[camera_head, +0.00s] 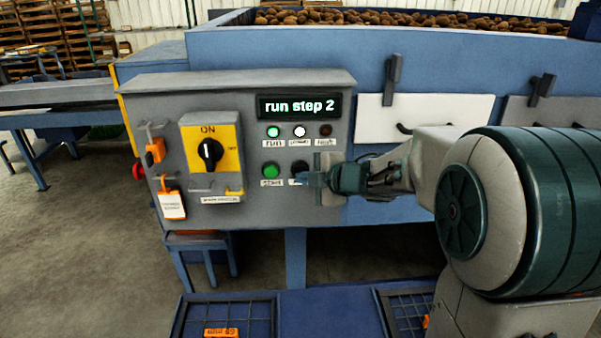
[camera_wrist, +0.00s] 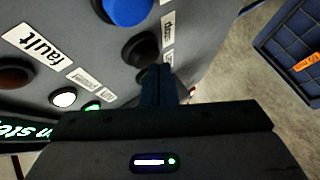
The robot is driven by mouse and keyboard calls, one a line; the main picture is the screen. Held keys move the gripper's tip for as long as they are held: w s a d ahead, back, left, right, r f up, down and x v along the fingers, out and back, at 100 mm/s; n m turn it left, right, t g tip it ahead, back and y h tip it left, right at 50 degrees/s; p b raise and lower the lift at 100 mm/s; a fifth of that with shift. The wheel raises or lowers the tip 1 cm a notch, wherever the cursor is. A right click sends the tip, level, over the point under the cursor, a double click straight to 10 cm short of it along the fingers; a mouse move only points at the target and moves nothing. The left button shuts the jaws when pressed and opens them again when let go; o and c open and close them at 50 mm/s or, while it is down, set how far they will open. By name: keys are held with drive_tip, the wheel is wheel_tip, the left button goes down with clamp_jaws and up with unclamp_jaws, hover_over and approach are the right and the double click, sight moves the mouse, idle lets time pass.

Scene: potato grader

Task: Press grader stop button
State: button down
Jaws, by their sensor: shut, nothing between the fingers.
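The grader's grey control panel (camera_head: 225,85) carries a green button (camera_head: 270,170) and, to its right, a black button (camera_head: 299,167). The black button also shows in the wrist view (camera_wrist: 138,47); the small labels beside the buttons are hard to read, so I cannot confirm which says stop. My gripper (camera_head: 308,179) is shut and empty, reaching in from the right with its fingertips at the black button's lower edge. The green button is hidden there.
A blue button (camera_wrist: 127,8) sits beside the black one. The display (camera_head: 300,106) reads "run step 2"; the green lamp (camera_head: 273,132) and white lamp (camera_head: 299,131) are lit. A yellow ON switch (camera_head: 211,152) and an orange-and-white tag (camera_head: 172,204) are at left.

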drive_tip(key=shift+w, duration=0.45)
idle(0.3)
drive_tip(key=shift+s, duration=0.9)
drive_tip(key=s, duration=0.5)
idle(0.4)
idle(0.5)
